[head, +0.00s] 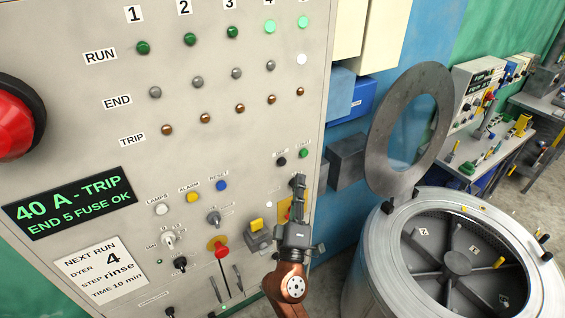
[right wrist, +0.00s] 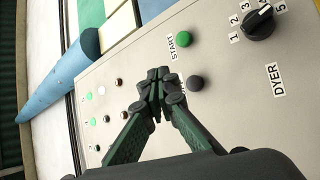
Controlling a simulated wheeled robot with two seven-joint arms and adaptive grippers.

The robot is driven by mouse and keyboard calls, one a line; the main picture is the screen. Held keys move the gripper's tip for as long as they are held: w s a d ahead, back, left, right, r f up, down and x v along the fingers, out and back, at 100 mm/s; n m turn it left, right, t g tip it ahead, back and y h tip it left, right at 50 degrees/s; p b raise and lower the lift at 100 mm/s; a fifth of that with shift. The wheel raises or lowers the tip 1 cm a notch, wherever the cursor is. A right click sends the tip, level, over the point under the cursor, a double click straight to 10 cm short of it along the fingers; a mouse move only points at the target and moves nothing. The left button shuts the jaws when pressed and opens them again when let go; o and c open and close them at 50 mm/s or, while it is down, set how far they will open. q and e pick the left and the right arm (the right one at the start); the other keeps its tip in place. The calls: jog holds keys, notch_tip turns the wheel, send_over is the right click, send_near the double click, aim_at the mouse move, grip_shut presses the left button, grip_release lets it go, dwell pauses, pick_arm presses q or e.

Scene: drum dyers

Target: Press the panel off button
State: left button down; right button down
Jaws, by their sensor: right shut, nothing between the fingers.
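The grey control panel (head: 255,90) fills the left and middle of the head view. A black button (head: 281,161) sits beside a green button (head: 303,153) at its right side; their small labels are hard to read here. In the right wrist view the green button (right wrist: 184,39) is labelled START, and the label by the black button (right wrist: 195,83) is partly hidden. My right gripper (head: 298,183) is shut and empty, its tips just below these buttons; in the right wrist view its fingertips (right wrist: 160,80) are beside the black button. Contact cannot be told. My left gripper is out of view.
A red mushroom button (head: 12,118) is at the far left. A red-handled lever (head: 218,245) and yellow-marked switch (head: 257,227) lie left of my right gripper. An open drum (head: 365,270) with a raised ring lid (head: 378,135) stands right. A selector knob (right wrist: 259,23) shows in the wrist view.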

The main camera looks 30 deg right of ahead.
aim_at(282, 162)
jog(key=shift+w+a, duration=0.2)
jog(key=shift+w, duration=2.45)
jog(key=shift+w+b, duration=0.15)
jog(key=shift+b, duration=0.25)
jog(key=shift+w, duration=0.3)
jog(key=shift+w+b, duration=0.35)
jog(key=shift+w, duration=0.1)
jog(key=shift+s, duration=0.9)
